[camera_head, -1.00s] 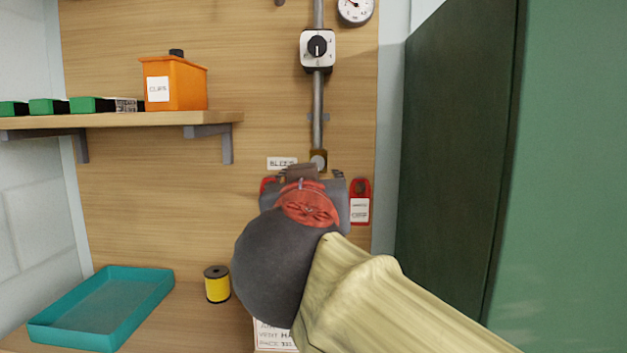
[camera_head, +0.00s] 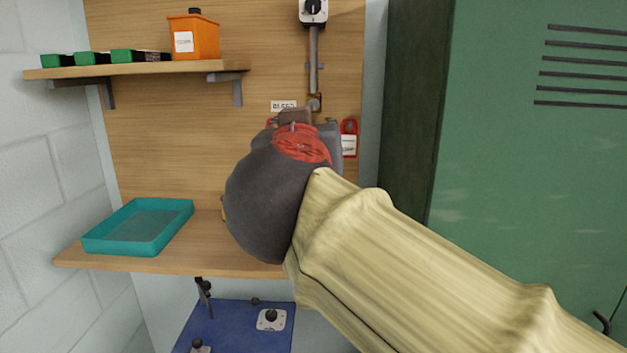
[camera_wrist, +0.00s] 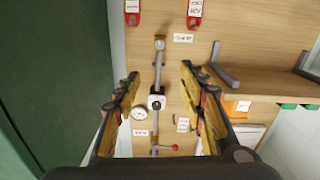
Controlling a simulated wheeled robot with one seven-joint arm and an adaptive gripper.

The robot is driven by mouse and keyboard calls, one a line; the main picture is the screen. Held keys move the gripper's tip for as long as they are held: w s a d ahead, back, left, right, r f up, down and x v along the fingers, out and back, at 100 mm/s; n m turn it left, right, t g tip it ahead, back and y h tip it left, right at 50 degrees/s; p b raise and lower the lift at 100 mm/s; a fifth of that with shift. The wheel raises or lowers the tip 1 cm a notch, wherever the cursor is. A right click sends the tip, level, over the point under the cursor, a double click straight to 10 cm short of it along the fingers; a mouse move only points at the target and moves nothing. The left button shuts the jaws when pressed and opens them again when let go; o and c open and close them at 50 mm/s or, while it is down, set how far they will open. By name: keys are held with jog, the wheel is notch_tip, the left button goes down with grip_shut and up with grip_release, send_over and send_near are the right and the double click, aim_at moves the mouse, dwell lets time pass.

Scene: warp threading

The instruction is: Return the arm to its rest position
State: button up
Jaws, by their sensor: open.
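My gripper (camera_wrist: 160,82) is open and empty in the wrist view, its two dark fingers with yellowish inner faces spread apart. Between and beyond them is the wooden wall panel with a grey pipe and its fittings, apart from the fingers. In the head view my sleeved arm reaches from the lower right toward the panel, and its dark wrist part covers the middle of the panel. The fingertips are hidden there.
A wooden shelf (camera_head: 150,69) holds an orange box (camera_head: 194,38) and green bins. A teal tray (camera_head: 138,228) sits on the bench (camera_head: 190,262), left of my arm. A green locker (camera_head: 520,150) stands to the right. A blue surface (camera_head: 235,322) with knobs lies below the bench.

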jog(key=s+d+f+n+g+p, duration=0.1)
jog(key=s+d+f+n+g, duration=0.2)
jog(key=f, duration=0.9)
jog(key=s+d+f+n+g, duration=0.1)
jog(key=s+f+n+g, duration=0.3)
jog(key=f, duration=0.8)
jog(key=s+d+f+m+g+y+p, duration=0.1)
jog(key=s+d+f+m+g+p, duration=0.35)
jog(key=s+d+f, duration=0.65)
jog(key=s+d+m+p, duration=0.1)
jog(key=s+d+m, duration=0.2)
jog(key=s+d, duration=0.1)
jog(key=shift+d+f+g+p, duration=0.3)
jog(key=shift+d+f+g, duration=0.15)
jog(key=shift+d, duration=0.1)
